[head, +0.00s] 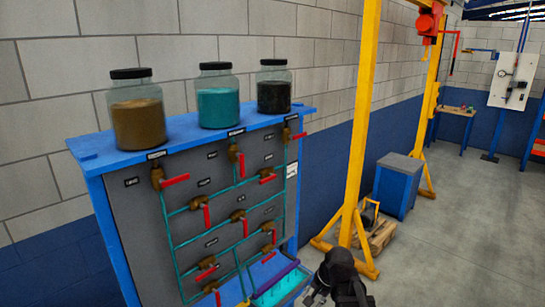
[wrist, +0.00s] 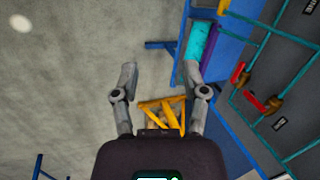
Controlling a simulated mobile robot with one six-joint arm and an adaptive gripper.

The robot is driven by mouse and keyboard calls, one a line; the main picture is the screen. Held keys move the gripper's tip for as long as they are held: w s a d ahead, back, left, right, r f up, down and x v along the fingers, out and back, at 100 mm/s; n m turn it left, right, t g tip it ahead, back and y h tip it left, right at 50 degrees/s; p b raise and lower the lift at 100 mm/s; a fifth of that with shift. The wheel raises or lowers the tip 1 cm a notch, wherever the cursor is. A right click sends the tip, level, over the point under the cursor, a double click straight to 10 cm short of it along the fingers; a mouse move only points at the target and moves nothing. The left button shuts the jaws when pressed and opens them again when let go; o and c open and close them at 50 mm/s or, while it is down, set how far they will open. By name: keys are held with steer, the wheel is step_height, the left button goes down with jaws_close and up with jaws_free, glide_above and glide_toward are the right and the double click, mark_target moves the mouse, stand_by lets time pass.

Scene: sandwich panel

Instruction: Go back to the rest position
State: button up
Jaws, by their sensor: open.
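My gripper (head: 318,291) is at the bottom of the head view, right of the blue valve panel (head: 78,147). In the wrist view my gripper (wrist: 160,76) is open, with its two fingers wide apart and nothing between them but floor and a yellow frame behind. The panel has teal pipes and several brass valves with red handles, one of them the upper left red handle (head: 174,180). A teal tray (head: 277,289) at the panel's foot lies left of my gripper; it also shows in the wrist view (wrist: 199,42).
Jars of brown (head: 138,122), teal (head: 219,106) and black (head: 273,97) contents stand on the panel's top. A yellow gantry post (head: 361,120) stands close behind my arm. A blue cabinet (head: 393,190) and a pallet (head: 378,236) are beyond. Grey floor (head: 460,250) is open at right.

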steer(key=s+d+f+n+g+h, duration=0.1)
steer(key=s+d+n+h, duration=0.2)
steer(key=s+d+n, duration=0.2)
steer(key=shift+s+f+n+g+b, duration=0.3)
steer(key=shift+s+f+n+b, duration=0.1)
steer(key=shift+s+n, duration=0.5)
